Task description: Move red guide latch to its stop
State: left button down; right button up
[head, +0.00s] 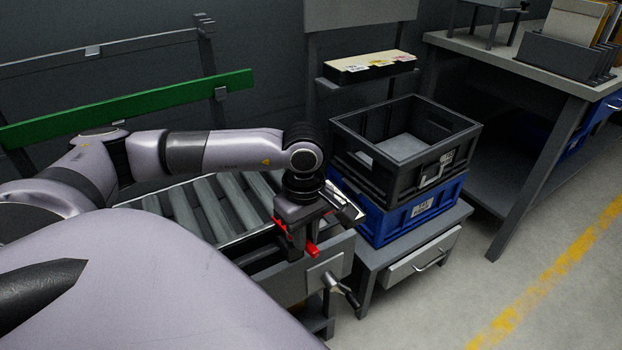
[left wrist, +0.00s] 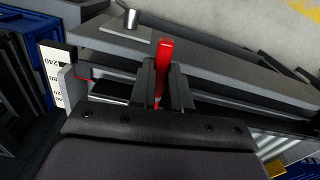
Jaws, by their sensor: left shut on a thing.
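The red guide latch (head: 313,250) sits on the grey rail at the near end of the roller conveyor (head: 215,212). In the left wrist view its red handle (left wrist: 165,53) stands up between the two dark fingers. My left gripper (head: 297,236) reaches down onto it from above and is shut on it. The gripper (left wrist: 163,88) hides the lower part of the latch in the wrist view. A white scale strip marked 240 (left wrist: 57,75) lies to the left of the latch there. My right gripper is not in view.
A crank handle (head: 341,290) sticks out beside the rail. To the right, a black crate (head: 370,155) stands on a blue crate (head: 422,212) on a low grey drawer cabinet (head: 418,264). A workbench (head: 500,52) stands farther right. The floor in front is free.

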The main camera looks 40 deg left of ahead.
pick_arm(q)
jog(key=shift+s+m+b, duration=0.25)
jog(key=shift+m+b, duration=0.05)
jog(key=shift+m, duration=0.4)
jog(key=c, duration=1.1)
grip_release()
jog(key=shift+r+p, duration=0.55)
jog(key=shift+r, duration=3.1)
